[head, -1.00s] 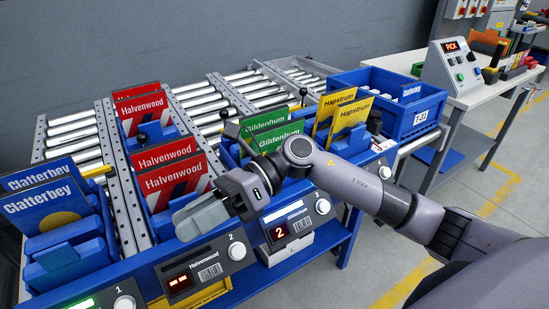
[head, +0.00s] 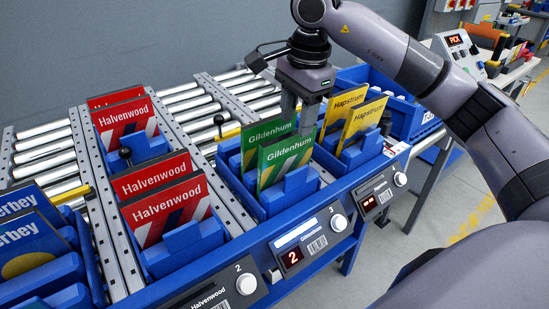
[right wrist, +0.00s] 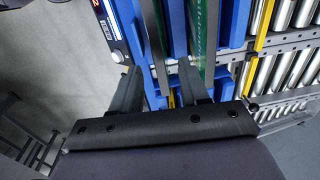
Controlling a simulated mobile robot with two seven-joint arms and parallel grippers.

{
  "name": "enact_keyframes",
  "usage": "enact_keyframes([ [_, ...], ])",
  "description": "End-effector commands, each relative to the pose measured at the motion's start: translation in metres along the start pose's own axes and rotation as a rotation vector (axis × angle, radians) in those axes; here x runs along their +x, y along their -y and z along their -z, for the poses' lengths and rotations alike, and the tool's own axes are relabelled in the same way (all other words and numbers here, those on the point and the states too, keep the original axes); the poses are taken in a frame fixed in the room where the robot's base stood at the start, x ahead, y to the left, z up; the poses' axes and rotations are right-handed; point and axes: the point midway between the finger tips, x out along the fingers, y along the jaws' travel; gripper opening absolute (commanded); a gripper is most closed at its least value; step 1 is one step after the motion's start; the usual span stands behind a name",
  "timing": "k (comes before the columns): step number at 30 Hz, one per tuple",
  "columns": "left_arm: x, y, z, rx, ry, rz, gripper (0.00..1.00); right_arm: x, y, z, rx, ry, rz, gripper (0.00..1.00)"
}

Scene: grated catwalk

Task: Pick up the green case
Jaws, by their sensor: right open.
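Two green cases labelled Gildenhum stand upright, slightly tilted, one behind the other in a blue holder (head: 262,206) in the head view. The front green case (head: 285,163) shows its full label; the rear green case (head: 262,132) is partly covered by it. My right gripper (head: 300,122) points down over the right end of the green cases, its fingers partly hidden by them. In the right wrist view the open fingers (right wrist: 160,85) reach towards the blue holder, and a green case (right wrist: 207,45) shows near one finger. I see no grip on a case. My left gripper is out of view.
Yellow Hapstrum cases (head: 361,122) stand close to the right of my gripper. Red Halvenwood cases (head: 165,205) and blue cases (head: 28,240) stand to the left. A display panel (head: 300,250) lines the front edge. Bare rollers (head: 190,105) lie behind.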

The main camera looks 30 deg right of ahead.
Motion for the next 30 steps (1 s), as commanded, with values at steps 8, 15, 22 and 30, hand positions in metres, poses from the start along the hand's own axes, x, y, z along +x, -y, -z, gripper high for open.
enact_keyframes([
  [8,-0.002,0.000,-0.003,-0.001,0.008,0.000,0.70,0.022,-0.001,-0.001,-0.001,-0.006,-0.003,0.45],
  [15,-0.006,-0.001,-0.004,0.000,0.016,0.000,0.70,0.055,-0.004,-0.011,0.000,-0.006,-0.004,0.45],
  [22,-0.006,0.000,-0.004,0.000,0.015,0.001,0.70,0.071,-0.003,-0.011,0.000,-0.004,0.001,0.45],
  [30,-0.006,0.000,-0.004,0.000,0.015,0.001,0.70,0.071,-0.003,-0.011,0.001,-0.004,0.001,0.12],
])
